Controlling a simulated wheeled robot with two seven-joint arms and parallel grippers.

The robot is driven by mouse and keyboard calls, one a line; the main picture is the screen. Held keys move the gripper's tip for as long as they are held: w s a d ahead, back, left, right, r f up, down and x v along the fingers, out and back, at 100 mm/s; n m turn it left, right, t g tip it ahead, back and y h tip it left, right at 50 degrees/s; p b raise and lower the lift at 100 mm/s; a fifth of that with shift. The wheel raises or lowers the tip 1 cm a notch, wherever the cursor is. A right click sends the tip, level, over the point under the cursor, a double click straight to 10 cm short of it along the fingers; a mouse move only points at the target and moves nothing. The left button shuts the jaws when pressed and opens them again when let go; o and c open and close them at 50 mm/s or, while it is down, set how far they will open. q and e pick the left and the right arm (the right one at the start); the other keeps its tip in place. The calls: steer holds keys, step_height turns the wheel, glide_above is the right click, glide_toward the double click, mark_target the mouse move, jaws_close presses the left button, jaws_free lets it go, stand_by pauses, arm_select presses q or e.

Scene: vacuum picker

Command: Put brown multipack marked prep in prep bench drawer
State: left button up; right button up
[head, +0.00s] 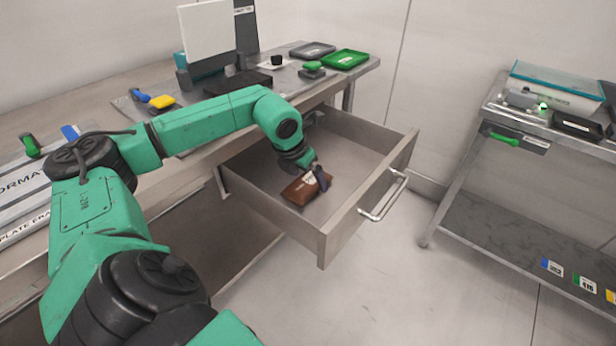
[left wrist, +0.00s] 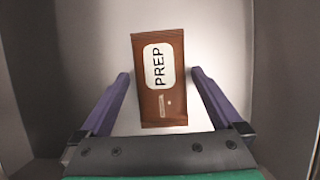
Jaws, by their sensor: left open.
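The brown multipack (head: 306,188) lies inside the open prep bench drawer (head: 345,218), towards its front left part. In the left wrist view the brown multipack (left wrist: 158,98) shows a white label reading PREP. My left gripper (head: 318,176) reaches down into the drawer at the pack. In the left wrist view my left gripper (left wrist: 158,88) has its two purple fingers apart, one on each side of the pack, with gaps between them and it. The pack appears to rest on the drawer floor. My right gripper is not in view.
The drawer's handle (head: 384,196) sticks out over open floor. The bench top holds a monitor (head: 207,30), a green tray (head: 345,58) and a dark tray (head: 312,49). A steel cart (head: 500,215) with a lidded box (head: 556,88) stands at the right.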

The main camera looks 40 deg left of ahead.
arm_select(q)
steer(key=v, duration=1.1)
steer(key=shift+r+p, duration=0.3)
steer(key=shift+s, duration=0.15)
